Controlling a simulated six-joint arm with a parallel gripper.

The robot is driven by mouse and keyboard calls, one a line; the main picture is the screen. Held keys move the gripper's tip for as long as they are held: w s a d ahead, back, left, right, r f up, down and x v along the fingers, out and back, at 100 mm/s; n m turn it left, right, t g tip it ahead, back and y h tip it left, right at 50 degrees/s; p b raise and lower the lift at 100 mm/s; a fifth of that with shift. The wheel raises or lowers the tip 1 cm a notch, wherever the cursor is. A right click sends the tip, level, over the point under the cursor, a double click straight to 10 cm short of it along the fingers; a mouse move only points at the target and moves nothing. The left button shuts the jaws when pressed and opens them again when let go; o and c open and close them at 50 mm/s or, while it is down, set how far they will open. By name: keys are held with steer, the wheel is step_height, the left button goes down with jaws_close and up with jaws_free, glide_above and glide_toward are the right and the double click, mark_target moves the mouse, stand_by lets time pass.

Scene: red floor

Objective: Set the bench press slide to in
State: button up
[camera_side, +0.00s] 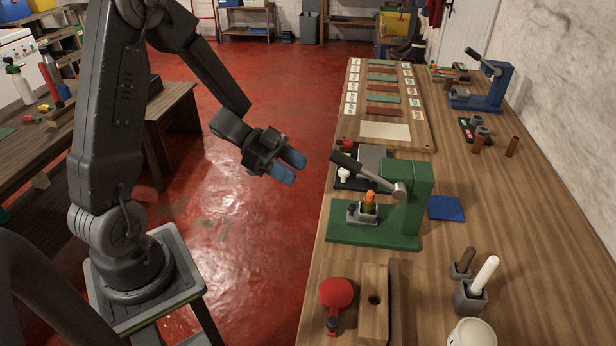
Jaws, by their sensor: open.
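A green bench press (411,205) stands on the wooden bench, with its long grey lever (372,173) angled up to the left and ending in a dark grip. On its base a small grey slide (362,218) with a dark knob sits low, near the front of the press body. A dark piece with an orange top (370,197) stands in the slide, below the lever. Whether the slide is in or out I cannot tell for sure. My gripper (289,166) has blue fingertips and is open and empty. It hangs over the red floor, left of the bench and apart from the press.
A blue press (490,88) stands at the far right. A black tray with a white knob (344,174) lies behind the green press. A red round paddle (336,293) and a wooden block (374,300) lie in front. A blue pad (446,208) lies to its right.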

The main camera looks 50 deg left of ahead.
steer(key=shift+s+a+r, duration=0.1)
steer(key=shift+s+a, duration=0.05)
steer(key=shift+a, duration=0.05)
